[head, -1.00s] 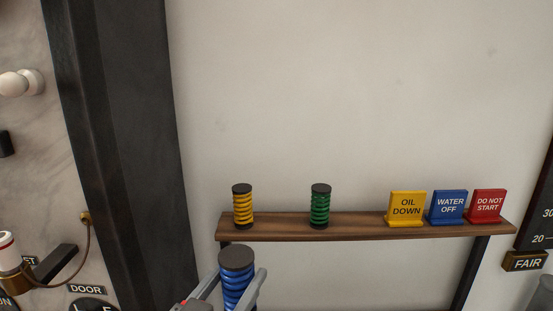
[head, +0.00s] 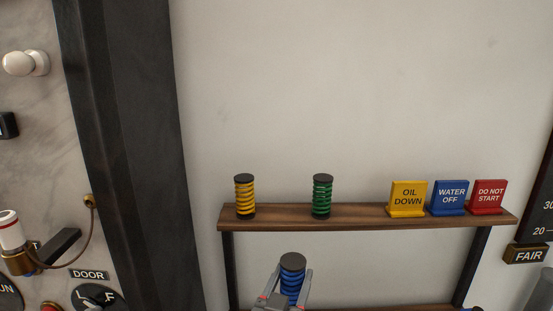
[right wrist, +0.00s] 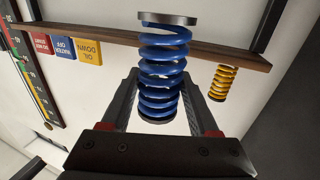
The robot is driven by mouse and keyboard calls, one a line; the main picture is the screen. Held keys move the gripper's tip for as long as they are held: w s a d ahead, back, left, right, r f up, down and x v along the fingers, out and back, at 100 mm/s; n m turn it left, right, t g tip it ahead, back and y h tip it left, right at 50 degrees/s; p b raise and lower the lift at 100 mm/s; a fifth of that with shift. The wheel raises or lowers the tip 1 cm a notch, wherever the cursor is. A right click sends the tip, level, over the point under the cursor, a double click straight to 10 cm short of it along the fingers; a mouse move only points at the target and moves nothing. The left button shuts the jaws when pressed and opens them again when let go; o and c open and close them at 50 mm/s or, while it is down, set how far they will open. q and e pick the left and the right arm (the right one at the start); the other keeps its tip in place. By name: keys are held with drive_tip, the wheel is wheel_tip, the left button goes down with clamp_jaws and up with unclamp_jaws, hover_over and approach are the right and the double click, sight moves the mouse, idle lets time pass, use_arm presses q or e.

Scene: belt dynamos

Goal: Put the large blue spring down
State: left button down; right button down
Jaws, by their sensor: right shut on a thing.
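The large blue spring (head: 291,282) with dark end caps stands upright between the fingers of my right gripper (head: 290,284), below the upper shelf in the head view. In the right wrist view, the blue spring (right wrist: 163,72) fills the middle and the fingers close on its sides. A yellow spring (head: 245,197) and a green spring (head: 322,197) stand on the upper wooden shelf (head: 350,219). My left gripper is not in view.
Yellow (head: 408,197), blue (head: 450,196) and red (head: 488,195) signs stand on the shelf's right part. The shelf between green spring and yellow sign is clear. A lower shelf (head: 365,308) shows at the bottom edge. A dark post (head: 125,150) stands left.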

drive_tip(key=s+d+f+n+y, duration=0.1)
drive_tip(key=d+f, duration=0.3)
drive_tip(key=f, duration=0.6)
drive_tip(key=s+d+f+n+y+b, duration=0.1)
drive_tip(key=d+f, duration=0.4)
drive_tip(key=f, duration=0.6)
drive_tip(key=s+d+f+n+y+b, duration=0.1)
drive_tip(key=s+d+f+y, duration=0.2)
drive_tip(key=f, duration=0.7)
drive_tip(key=shift+d+f+n+t+y, duration=0.3)
drive_tip(key=shift+d+f+t, duration=0.1)
drive_tip(key=shift+d, duration=0.55)
